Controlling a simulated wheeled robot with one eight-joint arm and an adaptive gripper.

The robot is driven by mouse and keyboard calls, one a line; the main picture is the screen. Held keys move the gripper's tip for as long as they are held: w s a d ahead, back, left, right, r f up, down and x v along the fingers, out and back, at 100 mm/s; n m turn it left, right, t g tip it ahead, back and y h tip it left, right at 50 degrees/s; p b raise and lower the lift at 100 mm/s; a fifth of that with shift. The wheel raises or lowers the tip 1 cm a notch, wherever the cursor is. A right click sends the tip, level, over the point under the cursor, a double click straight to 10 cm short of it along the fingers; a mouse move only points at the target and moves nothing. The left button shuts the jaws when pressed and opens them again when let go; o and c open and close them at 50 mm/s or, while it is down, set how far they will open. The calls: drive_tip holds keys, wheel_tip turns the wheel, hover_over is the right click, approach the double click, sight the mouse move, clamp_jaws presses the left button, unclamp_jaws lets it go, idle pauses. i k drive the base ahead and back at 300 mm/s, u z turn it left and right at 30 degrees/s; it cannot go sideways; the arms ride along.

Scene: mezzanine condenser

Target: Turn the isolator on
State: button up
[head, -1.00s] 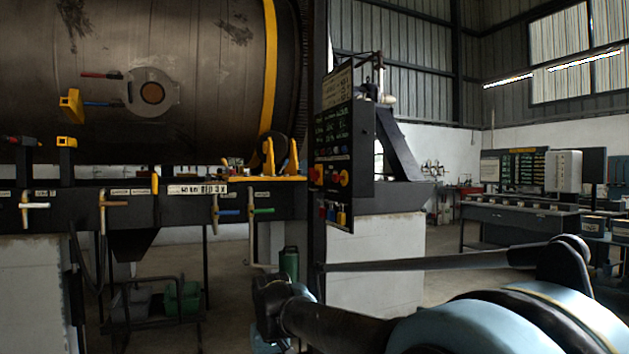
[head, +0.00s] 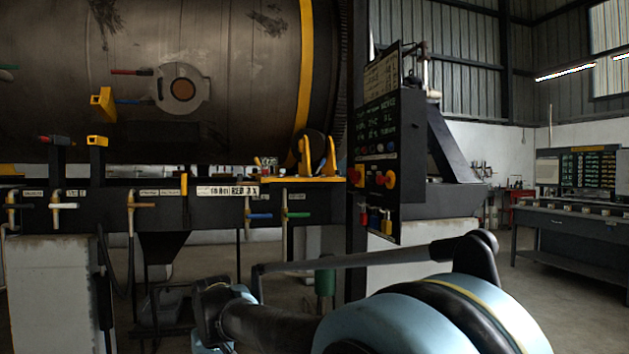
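A black control panel (head: 376,141) stands right of the big drum, seen at an angle. Two red-and-yellow rotary switches sit on it, one at its left edge (head: 357,173) and one further right (head: 389,179). I cannot tell which is the isolator, or read their positions. Small coloured buttons sit above them, and red, yellow and blue items hang along the panel's lower edge. My arm crosses the lower foreground, in front of and below the panel, apart from it. I cannot make out my gripper's fingers.
A large metal drum (head: 220,60) with a yellow band fills the upper left. Valve handles, one of them white (head: 65,206), stick out from the black frame below it. A grey console (head: 580,232) stands far right. Open floor lies between console and panel.

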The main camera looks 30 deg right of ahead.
sight(355, 176)
drive_tip(key=z, duration=0.2)
drive_tip(key=i, duration=1.15)
drive_tip(key=z, duration=0.55)
